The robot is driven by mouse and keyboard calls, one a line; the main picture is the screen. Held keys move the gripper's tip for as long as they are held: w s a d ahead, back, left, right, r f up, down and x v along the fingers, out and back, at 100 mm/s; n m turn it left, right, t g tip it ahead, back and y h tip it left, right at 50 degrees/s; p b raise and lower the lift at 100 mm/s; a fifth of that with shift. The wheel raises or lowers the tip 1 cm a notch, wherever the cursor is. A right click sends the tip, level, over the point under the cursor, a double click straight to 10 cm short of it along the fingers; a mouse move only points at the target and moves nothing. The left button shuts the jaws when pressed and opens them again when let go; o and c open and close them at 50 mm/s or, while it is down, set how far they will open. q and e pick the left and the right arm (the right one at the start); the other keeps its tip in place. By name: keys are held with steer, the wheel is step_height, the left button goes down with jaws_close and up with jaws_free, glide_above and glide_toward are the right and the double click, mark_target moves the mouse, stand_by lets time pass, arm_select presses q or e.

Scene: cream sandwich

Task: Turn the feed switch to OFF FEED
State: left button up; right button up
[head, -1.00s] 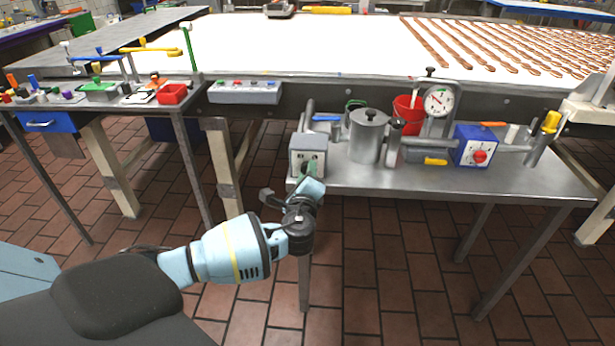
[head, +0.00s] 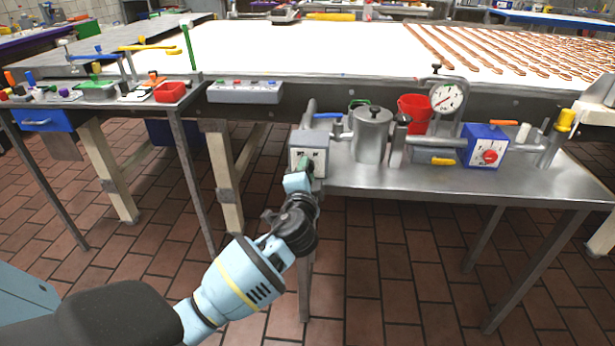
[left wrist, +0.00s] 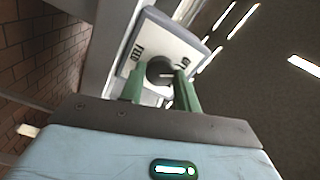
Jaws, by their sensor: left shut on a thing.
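The feed switch is a small grey box (head: 296,138) with a pale front plate, at the left end of the metal side table. In the left wrist view its plate (left wrist: 137,52) shows the word FEED on the left and partly hidden lettering on the right. A dark round knob (left wrist: 160,68) sits in the middle of the plate. My left gripper (head: 304,166) is at the front of the box. Its green fingers (left wrist: 161,84) are on either side of the knob and shut on it. The knob's pointer direction cannot be told. My right gripper is not in view.
A metal pot (head: 370,138), a red bucket (head: 414,106), a round gauge (head: 447,97) and a blue box with a red knob (head: 484,148) stand right of the switch on the side table (head: 440,182). A grey button panel (head: 245,92) is to the left.

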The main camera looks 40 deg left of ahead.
arm_select(q)
steer(key=shift+f+n, duration=0.1)
steer(key=shift+n, duration=0.5)
steer(key=shift+b, duration=0.3)
steer(key=o, duration=1)
steer(key=shift+s+d, duration=0.1)
